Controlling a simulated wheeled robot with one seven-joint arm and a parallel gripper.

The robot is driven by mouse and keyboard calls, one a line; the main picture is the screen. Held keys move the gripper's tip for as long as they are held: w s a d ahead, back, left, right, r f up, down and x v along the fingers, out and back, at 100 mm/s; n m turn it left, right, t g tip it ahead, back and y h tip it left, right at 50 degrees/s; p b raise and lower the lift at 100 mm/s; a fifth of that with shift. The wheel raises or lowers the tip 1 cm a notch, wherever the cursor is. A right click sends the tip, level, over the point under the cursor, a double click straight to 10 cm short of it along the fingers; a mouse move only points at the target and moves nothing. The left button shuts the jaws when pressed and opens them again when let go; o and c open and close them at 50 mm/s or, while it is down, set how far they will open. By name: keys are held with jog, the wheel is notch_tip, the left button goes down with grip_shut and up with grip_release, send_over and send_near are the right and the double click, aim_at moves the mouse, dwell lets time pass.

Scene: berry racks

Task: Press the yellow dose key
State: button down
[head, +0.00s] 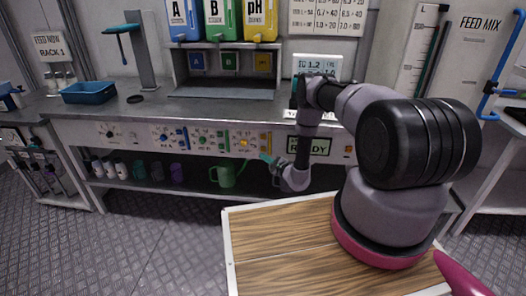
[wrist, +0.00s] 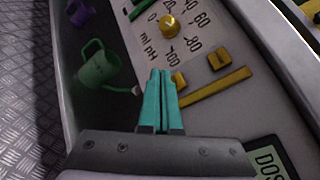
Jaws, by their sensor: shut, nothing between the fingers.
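The yellow part of the dosing panel shows in the wrist view, with a round yellow knob (wrist: 169,26) on a pH dial. Beside the dial are a small yellow block (wrist: 219,59), a flat yellow piece (wrist: 230,78) and a small yellow piece (wrist: 180,80) near my fingertips. I cannot tell for certain which is the dose key. My gripper (wrist: 161,73), with teal fingers, is shut and empty, pointing at the panel just below the dial. I cannot tell whether it touches. In the head view my gripper (head: 266,158) is at the panel's lower edge, below the yellow controls (head: 265,142).
A green watering can (head: 224,175) stands on the shelf below the panel, left of my gripper; it also shows in the wrist view (wrist: 97,65). A lit display (head: 309,146) sits right of the yellow controls. Blue and green controls (head: 203,139) lie to the left.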

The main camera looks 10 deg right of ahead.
jog(key=shift+w+d, duration=0.3)
jog(key=shift+w, duration=0.45)
jog(key=shift+w, duration=0.1)
dwell(1.5)
jog(key=shift+w+d, duration=0.1)
jog(key=shift+w, duration=0.2)
jog(key=shift+w+d, duration=0.15)
jog(key=shift+w, duration=0.3)
dwell(0.6)
jog(key=shift+s, duration=0.1)
jog(key=shift+s+a, duration=0.25)
jog(key=shift+s, duration=0.5)
jog(key=shift+s+a, duration=0.25)
jog(key=shift+s, duration=0.55)
jog(key=shift+s+a, duration=0.25)
jog(key=shift+s, duration=0.55)
jog(key=shift+s+a, duration=0.25)
jog(key=shift+s, duration=0.55)
